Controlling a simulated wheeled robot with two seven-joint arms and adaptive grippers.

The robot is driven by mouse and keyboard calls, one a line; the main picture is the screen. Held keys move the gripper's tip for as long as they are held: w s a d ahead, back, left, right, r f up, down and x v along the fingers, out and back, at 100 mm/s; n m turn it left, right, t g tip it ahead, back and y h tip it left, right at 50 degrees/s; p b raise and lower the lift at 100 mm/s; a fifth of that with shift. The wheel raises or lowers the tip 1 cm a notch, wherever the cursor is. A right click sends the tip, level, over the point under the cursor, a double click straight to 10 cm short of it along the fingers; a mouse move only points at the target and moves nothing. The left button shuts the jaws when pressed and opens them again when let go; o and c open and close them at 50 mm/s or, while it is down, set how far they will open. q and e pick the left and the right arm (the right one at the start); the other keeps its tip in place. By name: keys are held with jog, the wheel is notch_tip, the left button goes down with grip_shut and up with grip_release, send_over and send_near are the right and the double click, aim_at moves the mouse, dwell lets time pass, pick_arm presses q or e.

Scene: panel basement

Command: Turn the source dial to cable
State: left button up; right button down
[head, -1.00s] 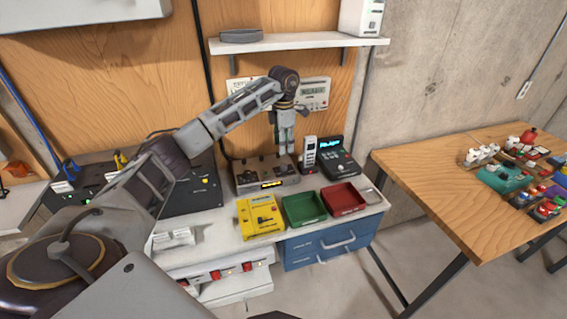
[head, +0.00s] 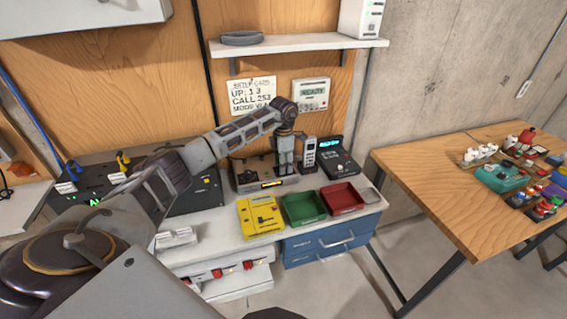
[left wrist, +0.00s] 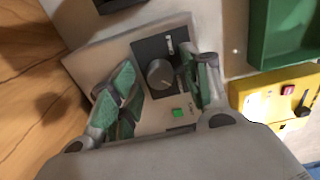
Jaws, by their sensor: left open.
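A grey-beige box (head: 247,178) stands on the bench at the back wall, with a small lit yellow display on its front. In the left wrist view the box (left wrist: 95,62) carries a round grey dial (left wrist: 160,73) on a dark panel (left wrist: 146,47). A small pale mark and a green light (left wrist: 179,113) are near it; the dial's labels are too small to read. My left gripper (head: 284,169) is over the box. In the left wrist view its green-padded fingers (left wrist: 163,84) are open, one on each side of the dial. Contact cannot be told.
Right of the box are a remote-like handset (head: 309,153) and a dark device with a blue display (head: 337,160). In front are a yellow unit (head: 260,216), a green tray (head: 303,208) and a red tray (head: 342,198). A shelf (head: 300,43) hangs above.

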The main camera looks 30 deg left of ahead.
pick_arm(q)
grip_shut()
dwell(0.3)
